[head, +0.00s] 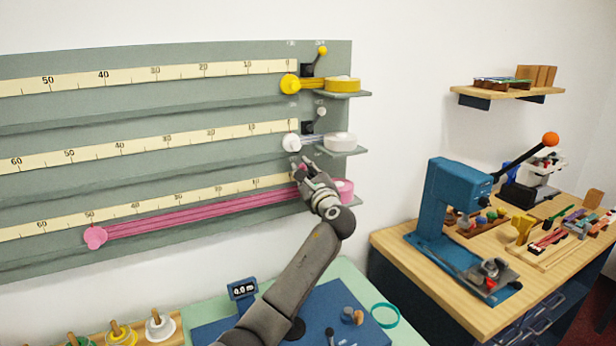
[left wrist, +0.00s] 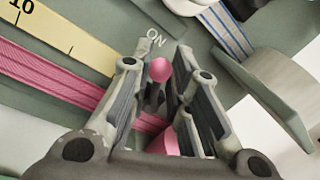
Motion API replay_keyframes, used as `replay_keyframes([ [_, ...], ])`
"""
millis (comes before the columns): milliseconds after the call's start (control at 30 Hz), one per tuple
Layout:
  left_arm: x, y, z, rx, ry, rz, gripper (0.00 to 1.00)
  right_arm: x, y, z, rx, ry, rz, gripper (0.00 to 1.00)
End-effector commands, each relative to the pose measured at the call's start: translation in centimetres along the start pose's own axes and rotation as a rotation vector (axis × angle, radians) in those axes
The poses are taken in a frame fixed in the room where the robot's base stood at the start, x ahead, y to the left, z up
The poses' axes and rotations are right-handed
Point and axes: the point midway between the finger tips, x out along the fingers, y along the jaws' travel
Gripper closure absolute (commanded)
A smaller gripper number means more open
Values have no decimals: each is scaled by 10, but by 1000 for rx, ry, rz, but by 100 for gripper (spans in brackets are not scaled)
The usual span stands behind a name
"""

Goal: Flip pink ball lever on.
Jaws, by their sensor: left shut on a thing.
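The pink ball (left wrist: 160,70) of the bottom lever shows in the left wrist view between the fingers of my left gripper (left wrist: 160,75). The white word ON is printed on the panel just beyond it. In the head view my left gripper (head: 301,165) is at the right end of the bottom ruler and mostly hides the lever. The fingers are shut on the pink ball lever. A pink ribbon (head: 200,216) runs from the pink spool (head: 344,189) to a pink clip (head: 95,237) near the 50 mark. My right gripper is not in view.
Above are the yellow ball lever (head: 322,51) and white ball lever (head: 321,112), with a yellow spool (head: 342,84) and white spool (head: 340,141) on small shelves. A blue press (head: 447,200) stands on the wooden bench at right.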

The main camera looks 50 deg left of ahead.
Motion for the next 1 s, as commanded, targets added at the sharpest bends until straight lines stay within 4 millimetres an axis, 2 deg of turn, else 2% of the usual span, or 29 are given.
replay_keyframes([
  [200,-1,5,-3,-70,-10,4,100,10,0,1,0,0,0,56],
  [733,-1,6,-3,-96,-13,6,100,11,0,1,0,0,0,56],
  [767,-1,6,-3,-96,-13,6,81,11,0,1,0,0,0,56],
  [933,-1,5,-2,-96,-13,6,59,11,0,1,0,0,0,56],
  [1000,-1,5,-2,-96,-14,5,59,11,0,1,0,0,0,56],
])
